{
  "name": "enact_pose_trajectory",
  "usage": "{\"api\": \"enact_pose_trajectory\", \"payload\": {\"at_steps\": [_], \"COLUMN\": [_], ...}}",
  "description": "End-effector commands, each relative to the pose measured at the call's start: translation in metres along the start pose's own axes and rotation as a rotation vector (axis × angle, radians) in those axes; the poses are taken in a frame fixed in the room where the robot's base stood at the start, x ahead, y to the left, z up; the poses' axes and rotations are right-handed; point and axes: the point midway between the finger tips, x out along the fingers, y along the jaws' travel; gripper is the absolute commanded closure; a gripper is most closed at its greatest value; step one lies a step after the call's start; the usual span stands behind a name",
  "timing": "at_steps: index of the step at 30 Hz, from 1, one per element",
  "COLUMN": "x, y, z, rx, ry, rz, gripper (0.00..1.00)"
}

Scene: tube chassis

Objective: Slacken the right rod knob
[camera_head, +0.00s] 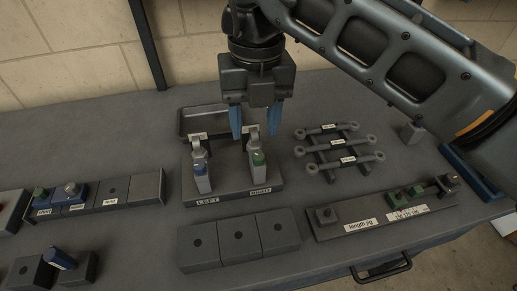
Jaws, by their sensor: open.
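A grey fixture (232,199) stands mid-table with LEFT and RIGHT labels on its front edge. The gripper's fingers partly hide the upper part of the right side.
A rack with several labelled rods (338,146) stands right of the fixture. A length jig (375,216) lies front right. Grey socket blocks (239,240) stand in front, and a row of labelled blocks (115,191) at left. The table's back left is clear.

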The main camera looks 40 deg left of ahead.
Motion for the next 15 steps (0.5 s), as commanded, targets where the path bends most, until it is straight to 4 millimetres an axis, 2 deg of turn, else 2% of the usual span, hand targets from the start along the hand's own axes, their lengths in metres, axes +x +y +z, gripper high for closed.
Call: {"api": "enact_pose_trajectory", "payload": {"at_steps": [5,15], "x": [0.006,0.055], "y": [-0.008,-0.009], "z": [0.003,0.003], "rx": [0.013,0.013], "ry": [-0.004,-0.003], "rz": [-0.038,-0.034], "gripper": [0.49,0.49]}}
